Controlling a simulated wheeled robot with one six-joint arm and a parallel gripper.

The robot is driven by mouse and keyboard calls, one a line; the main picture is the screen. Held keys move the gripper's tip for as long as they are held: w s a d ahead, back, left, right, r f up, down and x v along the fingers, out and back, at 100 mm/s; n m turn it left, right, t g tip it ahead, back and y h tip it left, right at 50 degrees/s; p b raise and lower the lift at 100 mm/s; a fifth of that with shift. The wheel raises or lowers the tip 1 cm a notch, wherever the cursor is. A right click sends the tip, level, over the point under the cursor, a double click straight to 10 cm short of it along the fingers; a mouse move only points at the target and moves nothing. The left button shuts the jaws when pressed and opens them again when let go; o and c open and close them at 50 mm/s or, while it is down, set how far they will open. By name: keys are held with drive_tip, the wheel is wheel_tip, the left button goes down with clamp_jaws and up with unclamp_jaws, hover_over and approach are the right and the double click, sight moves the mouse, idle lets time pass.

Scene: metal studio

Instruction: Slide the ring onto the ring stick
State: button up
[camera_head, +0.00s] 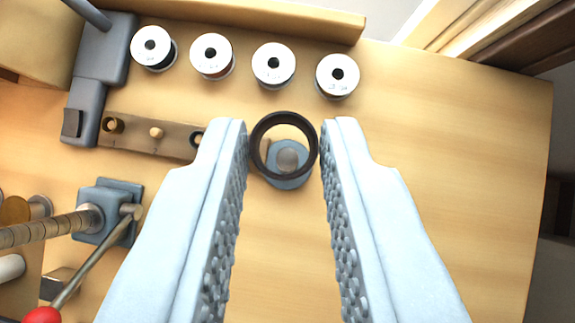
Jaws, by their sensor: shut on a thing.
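My gripper (284,128) reaches in from the bottom of the view, with a pale blue textured finger on each side. It is shut on a dark ring (256,158), held between the fingertips with its opening facing me. Beyond the ring is a blue-grey round base (287,183) with a greyish round top at its centre, seen through the ring; it looks like the ring stick seen from above. The ring overlaps it in the picture, shifted slightly upward. I cannot tell the height gap between them.
Several white-topped spools (274,65) stand in a row at the back. A wooden peg strip (150,134) lies at left beside a grey bracket (102,75). A blue-grey block (118,195), a ribbed rod (45,231) and a red-handled screwdriver (88,262) are at lower left. The wooden tabletop (450,170) is clear at right.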

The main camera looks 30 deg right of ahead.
sight(288, 166)
drive_tip(key=shift+f, duration=2.35)
drive_tip(key=shift+f, duration=1.7)
drive_tip(key=o, duration=1)
drive_tip(key=shift+c, duration=0.2)
drive_tip(key=v, duration=1.7)
drive_tip(key=shift+s, duration=0.2)
drive_tip(key=shift+r, duration=0.1)
